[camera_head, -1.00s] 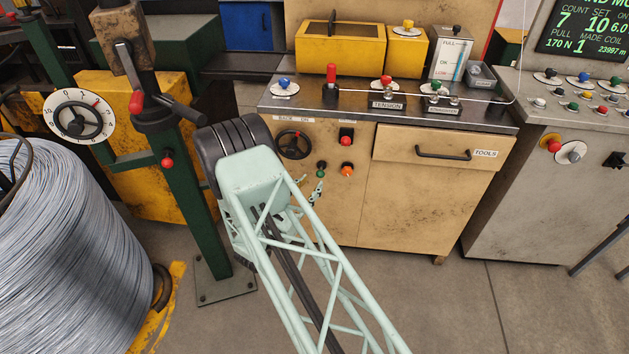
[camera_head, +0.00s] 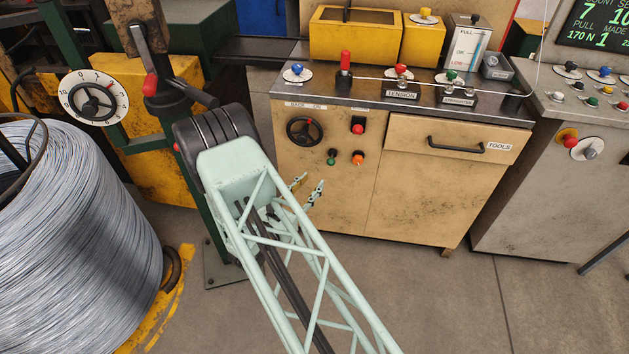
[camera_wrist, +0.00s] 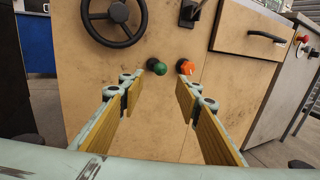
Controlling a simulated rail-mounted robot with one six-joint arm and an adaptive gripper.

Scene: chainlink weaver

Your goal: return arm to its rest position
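My pale green lattice arm (camera_head: 290,255) reaches from the bottom of the head view up to a thick black-banded joint at the centre left. My gripper (camera_head: 307,188) shows small beside the arm, in front of the wooden cabinet's (camera_head: 410,190) lower front. In the wrist view my gripper (camera_wrist: 162,84) has its two yellow-padded fingers spread apart with nothing between them. A green button (camera_wrist: 157,66) and an orange button (camera_wrist: 185,67) show just beyond the fingertips, on the cabinet front. The gripper looks apart from them. Part of the hand is hidden behind the arm in the head view.
A wire coil (camera_head: 80,240) stands at the left, near a green post with a dial (camera_head: 94,97). A black handwheel (camera_head: 304,130) and the TOOLS drawer (camera_head: 455,143) are on the cabinet. A grey console (camera_head: 545,190) stands right. The floor (camera_head: 440,300) in front is clear.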

